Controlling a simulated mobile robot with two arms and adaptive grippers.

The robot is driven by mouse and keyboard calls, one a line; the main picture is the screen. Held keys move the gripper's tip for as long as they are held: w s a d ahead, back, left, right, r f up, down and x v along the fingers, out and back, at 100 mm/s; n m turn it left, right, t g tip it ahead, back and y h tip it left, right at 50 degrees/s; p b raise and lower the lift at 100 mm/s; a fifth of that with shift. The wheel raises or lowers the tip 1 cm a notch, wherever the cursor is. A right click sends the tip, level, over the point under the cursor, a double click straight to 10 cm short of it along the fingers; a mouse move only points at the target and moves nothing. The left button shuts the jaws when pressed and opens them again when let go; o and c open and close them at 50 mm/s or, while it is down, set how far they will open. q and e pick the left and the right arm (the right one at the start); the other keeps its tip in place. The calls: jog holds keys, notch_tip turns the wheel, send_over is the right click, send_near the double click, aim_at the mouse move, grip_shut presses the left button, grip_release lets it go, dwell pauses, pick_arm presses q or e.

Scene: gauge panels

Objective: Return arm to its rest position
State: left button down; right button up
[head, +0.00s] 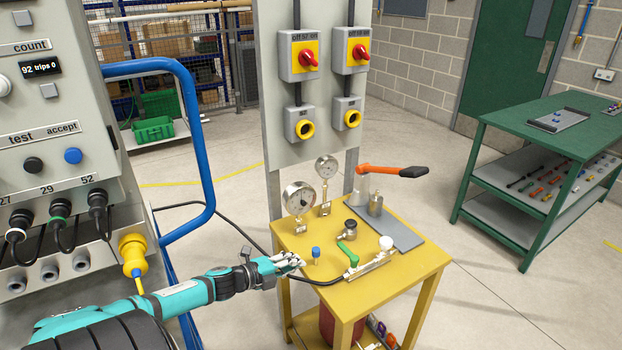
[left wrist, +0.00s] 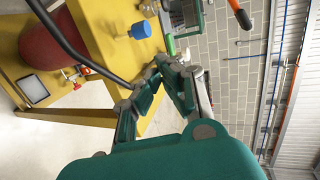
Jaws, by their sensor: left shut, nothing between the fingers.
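My left arm, teal and grey, reaches in from the lower left in the head view. Its gripper (head: 300,262) is at the left edge of the yellow table (head: 385,302), close beside a small blue-capped knob (head: 316,251). The gripper is shut and holds nothing. In the left wrist view the fingers (left wrist: 167,62) come together at their tips, and the blue knob (left wrist: 140,30) stands a little apart from them. My right gripper is in neither view.
The table carries two round gauges (head: 298,198), a green-handled valve (head: 348,254) and an orange-handled lever (head: 392,171). A black hose (head: 240,233) runs behind my arm. A grey panel with blue tube frame (head: 196,150) stands left. A green bench (head: 545,140) stands right; floor between is clear.

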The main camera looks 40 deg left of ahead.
pick_arm(q)
jog(key=s+d+f+n+g+y, duration=0.25)
jog(key=d+n, duration=0.25)
jog(key=d, duration=0.3)
jog(key=s+d+f+n+g+y, duration=0.1)
jog(key=s+d+f+n+g, duration=0.2)
jog(key=d+n, duration=0.35)
jog(key=s+d+r+n+g+h, duration=0.1)
jog(key=s+d+r+n+g, duration=0.2)
jog(key=s+d, duration=0.5)
jog(key=s+d+r+n+g+h, duration=0.1)
jog(key=s+d+r+n+g, duration=0.15)
jog(key=s+d, duration=0.55)
jog(key=s+a+f+g, duration=0.1)
jog(key=s+f, duration=0.2)
jog(key=f, duration=2.6)
jog(key=s+a+f+g+b, duration=0.1)
jog(key=s+a+f, duration=0.2)
jog(key=s+f, duration=1.2)
jog(key=shift+s+a+f+y+b, duration=0.2)
jog(key=shift+s+y+b, duration=0.15)
jog(key=shift+s, duration=0.3)
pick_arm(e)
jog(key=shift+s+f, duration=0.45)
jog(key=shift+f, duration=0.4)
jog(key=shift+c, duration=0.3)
